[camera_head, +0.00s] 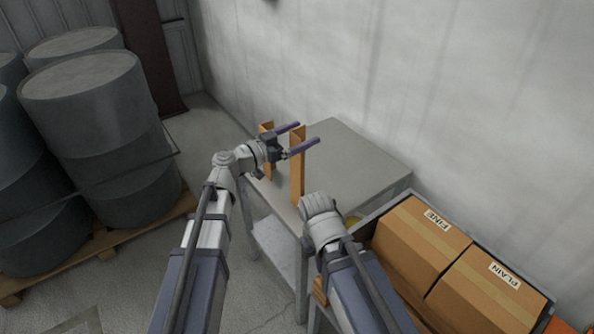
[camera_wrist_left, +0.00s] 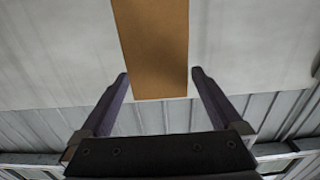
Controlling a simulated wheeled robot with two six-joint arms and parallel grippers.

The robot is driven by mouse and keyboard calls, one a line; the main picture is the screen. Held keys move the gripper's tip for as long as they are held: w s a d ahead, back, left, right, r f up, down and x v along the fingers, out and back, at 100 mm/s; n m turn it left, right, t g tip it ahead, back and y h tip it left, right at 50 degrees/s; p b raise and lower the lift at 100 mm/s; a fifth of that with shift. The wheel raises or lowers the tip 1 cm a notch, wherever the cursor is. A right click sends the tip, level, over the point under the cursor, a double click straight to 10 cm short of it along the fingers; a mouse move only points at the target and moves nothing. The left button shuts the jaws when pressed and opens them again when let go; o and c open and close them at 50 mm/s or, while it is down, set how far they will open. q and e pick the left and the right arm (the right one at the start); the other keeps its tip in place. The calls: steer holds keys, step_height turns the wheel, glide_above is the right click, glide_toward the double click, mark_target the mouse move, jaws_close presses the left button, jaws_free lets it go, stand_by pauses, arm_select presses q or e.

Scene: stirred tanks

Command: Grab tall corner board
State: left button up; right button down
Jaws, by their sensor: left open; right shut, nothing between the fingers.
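The tall corner board (camera_head: 298,172) is an orange-brown strip standing upright near the table's front left edge. A shorter-looking orange-brown board (camera_head: 265,131) shows to its left, partly hidden by my left gripper (camera_head: 309,132). In the left wrist view a brown board (camera_wrist_left: 155,45) shows between the open fingers, with gaps on both sides. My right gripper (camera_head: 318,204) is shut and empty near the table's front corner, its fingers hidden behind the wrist.
The grey table (camera_head: 350,165) is clear to the right of the boards. A bin with cardboard boxes (camera_head: 420,243) labelled FINE and PLAIN stands at the lower right. Large grey drums (camera_head: 95,120) stand on a wooden pallet (camera_head: 110,240) at the left. A pale wall is behind the table.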

arm_select(q)
steer(key=shift+x, duration=0.8)
jaws_close()
